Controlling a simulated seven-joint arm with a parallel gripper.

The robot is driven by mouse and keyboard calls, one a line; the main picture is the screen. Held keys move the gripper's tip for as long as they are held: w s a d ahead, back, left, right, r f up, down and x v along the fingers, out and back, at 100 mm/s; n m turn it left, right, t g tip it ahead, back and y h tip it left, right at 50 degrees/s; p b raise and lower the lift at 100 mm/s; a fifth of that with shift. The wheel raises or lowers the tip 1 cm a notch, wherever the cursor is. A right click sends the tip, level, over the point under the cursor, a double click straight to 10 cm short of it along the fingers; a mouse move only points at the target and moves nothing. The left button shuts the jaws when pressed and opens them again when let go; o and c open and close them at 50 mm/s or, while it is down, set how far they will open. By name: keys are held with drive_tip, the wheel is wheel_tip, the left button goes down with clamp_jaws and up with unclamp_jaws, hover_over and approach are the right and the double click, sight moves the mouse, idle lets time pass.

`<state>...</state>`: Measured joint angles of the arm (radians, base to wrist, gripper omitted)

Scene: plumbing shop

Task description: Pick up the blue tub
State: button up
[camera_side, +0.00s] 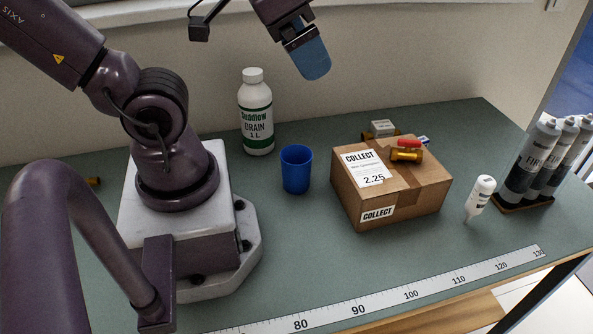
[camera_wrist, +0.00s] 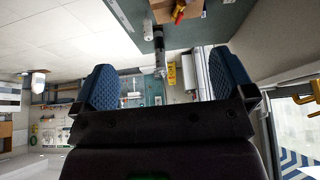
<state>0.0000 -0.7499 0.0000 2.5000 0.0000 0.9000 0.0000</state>
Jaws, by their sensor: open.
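The blue tub (camera_side: 296,170) stands upright on the green worktop in the side view, between my base and a cardboard box. It looks like a plain cup with an open top, and nothing touches it. My gripper (camera_side: 312,66) is high above the worktop near the wall, well above the tub and apart from it. In the wrist view its two blue ribbed fingers (camera_wrist: 165,78) are spread wide with nothing between them. The tub does not show in the wrist view.
Right of the tub is the cardboard box (camera_side: 390,187), with a red-handled brass valve (camera_side: 407,152) on top. A drain bottle (camera_side: 257,115) stands behind left. A white tube (camera_side: 480,198) and several cartridges (camera_side: 535,155) stand right. A ruler (camera_side: 400,297) lies along the front; the worktop before the tub is clear.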

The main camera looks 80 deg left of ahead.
drive_tip(key=shift+f, duration=0.1)
drive_tip(key=m+g+y, duration=0.9)
drive_tip(key=m+y, duration=0.2)
drive_tip(key=y, duration=0.2)
approach(296, 173)
wheel_tip(296, 173, up, 5)
drive_tip(key=s+a, duration=0.2)
drive_tip(key=a, duration=0.1)
drive_tip(key=f+m+t+y, duration=0.1)
drive_tip(key=f+m+t, duration=0.1)
drive_tip(key=f+m, duration=0.1)
drive_tip(key=s+a+f+m+t+y, duration=0.1)
drive_tip(key=f+m+t+y, duration=0.1)
drive_tip(key=f+m+t, duration=0.1)
drive_tip(key=f+m+t+y, duration=0.1)
drive_tip(key=f+m+t, duration=0.1)
drive_tip(key=m+t, duration=0.1)
drive_tip(key=shift+s+a+f, duration=0.15)
drive_tip(key=shift+a+f, duration=0.15)
drive_tip(key=shift+f, duration=0.1)
drive_tip(key=shift+a+f+m, duration=0.15)
drive_tip(key=shift+m, duration=0.15)
drive_tip(key=shift+a, duration=0.35)
drive_tip(key=x, duration=0.6)
drive_tip(key=shift+w+a, duration=0.2)
drive_tip(key=shift+a, duration=0.1)
drive_tip(key=c, duration=1)
